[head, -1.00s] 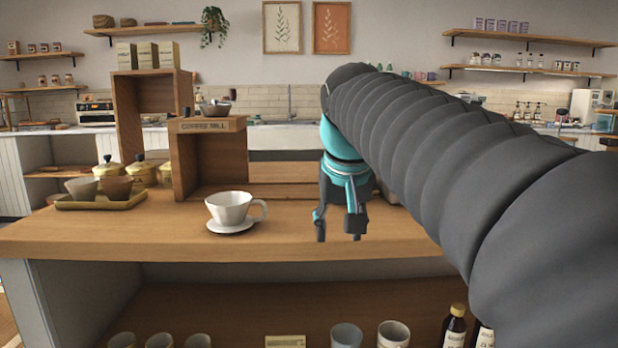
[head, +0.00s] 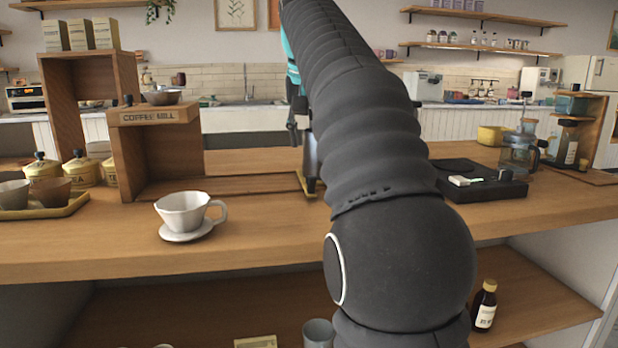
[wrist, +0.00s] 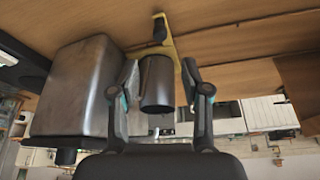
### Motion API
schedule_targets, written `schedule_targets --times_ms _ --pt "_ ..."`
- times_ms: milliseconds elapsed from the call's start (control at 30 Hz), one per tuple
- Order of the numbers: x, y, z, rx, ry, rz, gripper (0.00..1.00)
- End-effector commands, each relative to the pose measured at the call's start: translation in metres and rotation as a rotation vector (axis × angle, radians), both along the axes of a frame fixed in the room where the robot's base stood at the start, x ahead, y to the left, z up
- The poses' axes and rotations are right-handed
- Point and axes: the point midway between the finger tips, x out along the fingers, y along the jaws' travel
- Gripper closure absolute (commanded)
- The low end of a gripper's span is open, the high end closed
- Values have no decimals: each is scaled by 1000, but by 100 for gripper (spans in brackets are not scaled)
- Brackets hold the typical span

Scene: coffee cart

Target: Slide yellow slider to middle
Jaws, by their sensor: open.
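I cannot pick out a yellow slider with certainty. In the wrist view a thin yellow piece (wrist: 169,42) with a dark knob lies on the wooden counter, beyond a dark metal cylinder (wrist: 157,83). In the head view a yellow edge (head: 308,190) shows at the foot of a metallic object, mostly hidden by my arm. My gripper (wrist: 160,66) is open, its fingers on either side of the cylinder in the picture; I cannot tell whether they touch it. In the head view my arm hides most of the gripper.
A large metallic body (wrist: 75,90) stands close left of the gripper in the wrist view. In the head view a white cup (head: 183,212) on a saucer stands left, with the coffee mill box (head: 155,116) behind. A black device (head: 480,184) lies right. The front counter strip is partly clear.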

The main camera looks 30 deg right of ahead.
Motion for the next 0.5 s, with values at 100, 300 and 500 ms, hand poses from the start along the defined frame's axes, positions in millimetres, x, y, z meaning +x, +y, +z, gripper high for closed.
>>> schedule_targets --times_ms 100,300,500 --pt "6 -4 -20 1 3 0 53" --pt "19 -11 -57 0 1 2 53" --pt "30 -16 -86 0 1 3 53"
